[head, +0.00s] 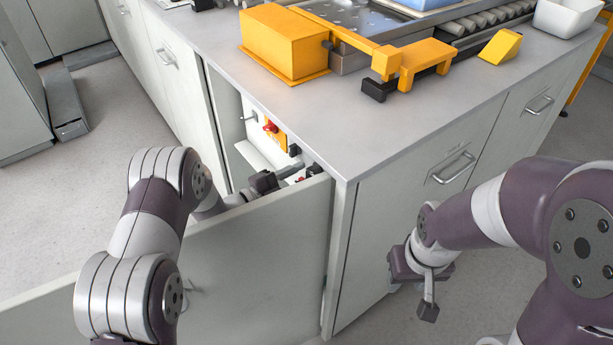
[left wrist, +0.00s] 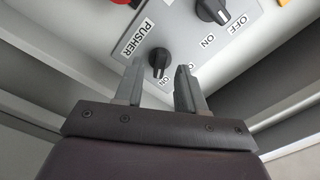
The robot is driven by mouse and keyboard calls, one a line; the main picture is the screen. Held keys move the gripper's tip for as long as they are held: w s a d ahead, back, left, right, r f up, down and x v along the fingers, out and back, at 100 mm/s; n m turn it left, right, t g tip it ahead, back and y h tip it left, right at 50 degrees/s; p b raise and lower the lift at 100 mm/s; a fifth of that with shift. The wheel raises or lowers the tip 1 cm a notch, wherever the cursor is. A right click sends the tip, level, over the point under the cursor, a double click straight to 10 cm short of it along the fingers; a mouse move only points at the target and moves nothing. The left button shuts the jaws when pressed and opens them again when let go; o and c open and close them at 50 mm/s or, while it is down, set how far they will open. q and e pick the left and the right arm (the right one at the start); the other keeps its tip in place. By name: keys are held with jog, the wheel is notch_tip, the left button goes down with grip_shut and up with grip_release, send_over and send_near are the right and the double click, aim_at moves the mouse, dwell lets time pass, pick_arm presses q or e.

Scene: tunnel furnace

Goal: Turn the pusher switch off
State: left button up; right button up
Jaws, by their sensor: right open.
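The pusher switch (left wrist: 158,59) is a small black knob on a grey panel (left wrist: 180,35), beside a white PUSHER label (left wrist: 137,37) in the left wrist view. In the head view my left gripper (head: 283,176) reaches into the open cabinet, and the switch cannot be made out there. My right gripper (head: 428,290) is open and empty by the cabinet front.
The open cabinet door (head: 250,260) stands below my left arm. A red-handled yellow switch (head: 275,131) is inside the cabinet. The worktop (head: 330,125) lies above.

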aim_at(314, 169)
pick_arm(q)
jog(key=shift+x, duration=1.45)
jog(key=c, duration=0.7)
jog(key=n+p, duration=0.2)
jog(key=n, duration=0.3)
jog(key=shift+s+d+n, duration=0.1)
jog(key=shift+n, duration=0.2)
jog(key=n+p, duration=0.1)
jog(key=n, duration=0.2)
jog(key=shift+f+n+p, duration=0.1)
jog(key=shift+n+p, duration=0.5)
jog(key=shift+n, duration=1)
